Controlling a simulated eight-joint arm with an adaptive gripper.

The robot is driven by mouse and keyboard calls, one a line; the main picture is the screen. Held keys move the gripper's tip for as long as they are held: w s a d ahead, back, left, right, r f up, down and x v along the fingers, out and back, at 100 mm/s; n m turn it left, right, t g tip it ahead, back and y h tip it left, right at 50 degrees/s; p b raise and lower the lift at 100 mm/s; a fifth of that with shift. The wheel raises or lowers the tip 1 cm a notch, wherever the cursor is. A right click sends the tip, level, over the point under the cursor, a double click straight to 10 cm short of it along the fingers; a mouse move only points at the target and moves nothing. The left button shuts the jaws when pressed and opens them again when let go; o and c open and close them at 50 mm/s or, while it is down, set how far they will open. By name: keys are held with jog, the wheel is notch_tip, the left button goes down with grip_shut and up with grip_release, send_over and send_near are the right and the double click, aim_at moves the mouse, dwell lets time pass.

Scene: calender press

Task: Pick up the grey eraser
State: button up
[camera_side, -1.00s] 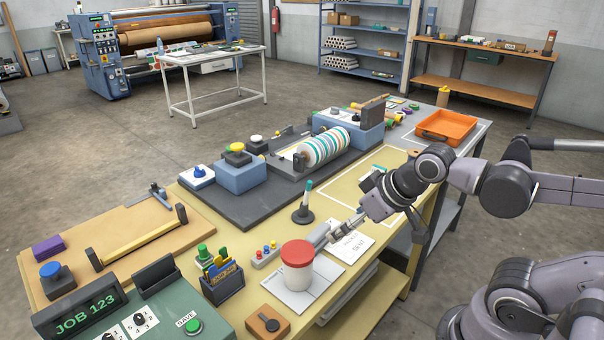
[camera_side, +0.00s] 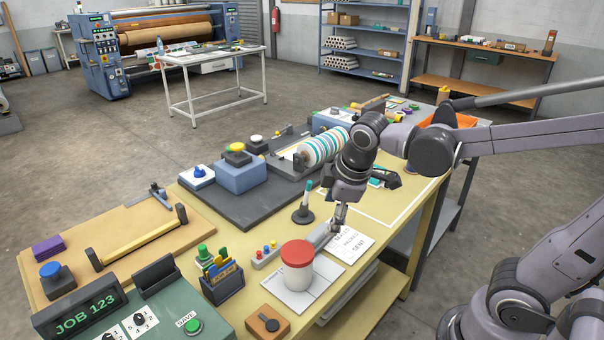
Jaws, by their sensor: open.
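A small light grey block (camera_side: 320,236), which looks like the grey eraser, lies on the yellow tabletop just behind the red-lidded white cup (camera_side: 297,267). The cup hides part of its near end. My gripper (camera_side: 336,224) points down at the block's far right end, beside the printed card. Its jaws are open. From this angle I cannot tell whether the fingertips touch the block or stand around it.
A pen in a dark round holder (camera_side: 303,211) stands close to the left of my gripper. The printed card (camera_side: 349,244) lies to the right. A striped roller (camera_side: 322,147) sits behind. A dark box with coloured tools (camera_side: 222,285) stands front left.

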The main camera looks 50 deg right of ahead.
jog(key=w+f+n+g+h, duration=0.2)
jog(key=w+f+n+g, duration=0.15)
jog(key=w+n, duration=0.45)
jog(key=n+h, duration=0.1)
jog(key=n, duration=0.2)
send_over(315, 234)
jog(key=a, duration=0.2)
jog(key=f, duration=0.5)
jog(key=shift+w+a+f, duration=0.1)
jog(key=shift+a+f, duration=0.1)
jog(key=shift+f, duration=0.1)
jog(key=shift+x, duration=3.1)
jog(key=shift+s+d, duration=0.1)
jog(key=shift+s, duration=0.2)
jog(key=c, duration=1.2)
